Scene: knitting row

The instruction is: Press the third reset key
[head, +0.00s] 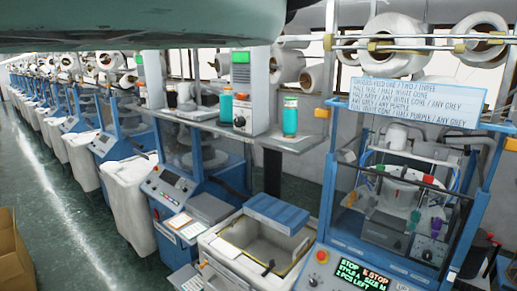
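No key that I can make out as the third reset key shows in the head view. The near blue knitting machine (345,240) at the right has a lit display (362,275) reading "STOP", a style and size line and a pieces-left line. A red round control (321,256) sits left of that display. The machine behind it has a panel (170,187) with a small screen and tiny buttons, too small to tell apart. My gripper is not in view.
A shelf (300,143) holds a teal-filled jar (290,117). An open bin (213,249) and white sacks (127,205) stand along the row. The aisle floor (65,235) is clear beside a cardboard box (12,255).

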